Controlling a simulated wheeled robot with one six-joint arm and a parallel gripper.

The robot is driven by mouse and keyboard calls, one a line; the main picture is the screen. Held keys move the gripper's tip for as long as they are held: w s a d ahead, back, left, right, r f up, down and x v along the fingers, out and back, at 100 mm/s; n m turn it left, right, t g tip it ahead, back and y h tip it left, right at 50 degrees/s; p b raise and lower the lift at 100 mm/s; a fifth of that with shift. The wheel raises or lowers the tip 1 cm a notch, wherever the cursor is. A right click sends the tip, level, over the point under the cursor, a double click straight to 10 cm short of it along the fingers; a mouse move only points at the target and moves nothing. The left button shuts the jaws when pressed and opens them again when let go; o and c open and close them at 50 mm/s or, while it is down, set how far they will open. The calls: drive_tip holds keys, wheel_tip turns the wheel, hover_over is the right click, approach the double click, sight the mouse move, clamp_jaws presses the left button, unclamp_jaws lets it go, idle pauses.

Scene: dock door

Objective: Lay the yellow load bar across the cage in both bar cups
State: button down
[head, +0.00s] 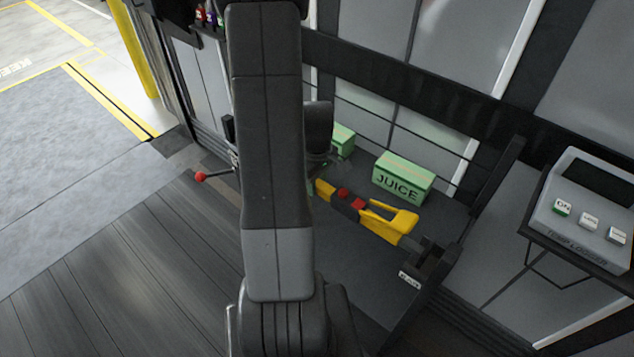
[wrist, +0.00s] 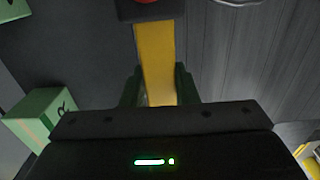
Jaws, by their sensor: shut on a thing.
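The yellow load bar (head: 325,189) runs from behind my arm toward the lower right in the head view. It has a dark middle with red parts, a yellow loop handle and a grey right end. That end is close to the dark bar cup (head: 432,262) at the right; I cannot tell whether it is seated. In the wrist view my gripper (wrist: 158,88) is shut on a yellow stretch of the bar (wrist: 156,55), with a finger on each side. The bar's left end and the other cup are hidden behind my arm in the head view.
A green juice box (head: 403,178) stands just behind the bar, with another green box (head: 342,139) farther left. A temp logger (head: 585,215) sits on a shelf at the right. A red-knobbed lever (head: 201,176) sticks out at the left. The plank floor (head: 120,260) at the left is clear.

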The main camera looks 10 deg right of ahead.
drive_tip(key=shift+f, duration=0.1)
drive_tip(key=c, duration=1.6)
unclamp_jaws()
drive_tip(key=shift+f, duration=0.1)
drive_tip(key=o, duration=0.5)
wheel_tip(320, 180, up, 12)
drive_tip(key=shift+r, duration=0.25)
